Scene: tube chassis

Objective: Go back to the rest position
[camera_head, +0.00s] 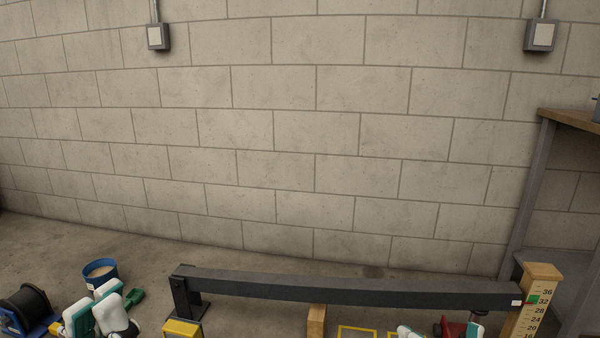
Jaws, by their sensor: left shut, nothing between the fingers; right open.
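Parts of my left arm (112,313), white and teal links, show at the bottom left. A small white and teal part of my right arm (405,331) shows at the bottom edge, right of the middle. I cannot make out the fingers of either gripper. Both grippers are out of view, below the frame or hidden by the arm links.
A dark beam (345,287) spans the floor, with a wooden gauge post (535,300) at its right end. A blue bucket (101,274), a black cable reel (27,306) and a yellow-topped block (182,328) stand left. A steel-legged bench (530,190) is right; a block wall (300,130) stands behind.

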